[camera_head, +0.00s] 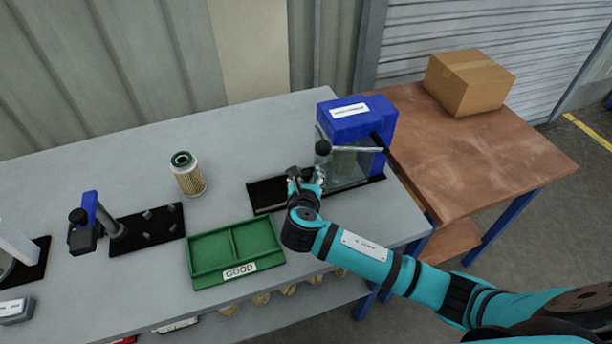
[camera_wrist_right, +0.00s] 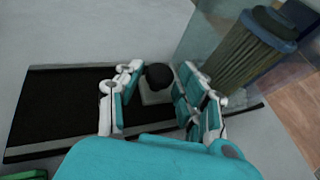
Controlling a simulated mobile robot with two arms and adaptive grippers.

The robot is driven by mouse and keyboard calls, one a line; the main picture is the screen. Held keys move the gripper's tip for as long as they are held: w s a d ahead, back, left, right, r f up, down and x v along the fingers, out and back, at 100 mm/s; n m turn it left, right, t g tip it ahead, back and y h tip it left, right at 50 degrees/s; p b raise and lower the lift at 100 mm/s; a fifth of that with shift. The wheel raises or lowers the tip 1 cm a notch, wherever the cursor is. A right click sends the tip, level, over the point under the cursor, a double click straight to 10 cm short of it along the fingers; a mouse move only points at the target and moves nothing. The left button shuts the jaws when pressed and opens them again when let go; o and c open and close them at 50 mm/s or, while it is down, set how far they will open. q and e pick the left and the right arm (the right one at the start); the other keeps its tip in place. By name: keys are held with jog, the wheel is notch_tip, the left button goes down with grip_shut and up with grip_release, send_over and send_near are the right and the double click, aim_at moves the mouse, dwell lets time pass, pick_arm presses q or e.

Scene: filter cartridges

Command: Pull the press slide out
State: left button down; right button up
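The press has a blue head (camera_head: 357,120) with a white label, a lever with a black ball, and a clear guard below. Its black slide rail (camera_head: 265,195) runs out to the left; the rail also shows in the wrist view (camera_wrist_right: 60,110). A black round knob (camera_wrist_right: 159,76) on a pale block sits over the rail. My right gripper (camera_head: 305,175) is at the rail, left of the guard. In the wrist view its fingers (camera_wrist_right: 160,88) are apart on either side of the knob, with small gaps visible. My left gripper is not in view.
A pleated cylinder (camera_wrist_right: 243,60) stands beside the right fingers. A green-topped filter cartridge (camera_head: 188,175) stands on the grey bench. A green tray (camera_head: 222,278) marked GOOD lies in front. A blue-post fixture (camera_head: 105,215) is left. A cardboard box (camera_head: 468,82) sits on the brown table.

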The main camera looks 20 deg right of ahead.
grip_shut()
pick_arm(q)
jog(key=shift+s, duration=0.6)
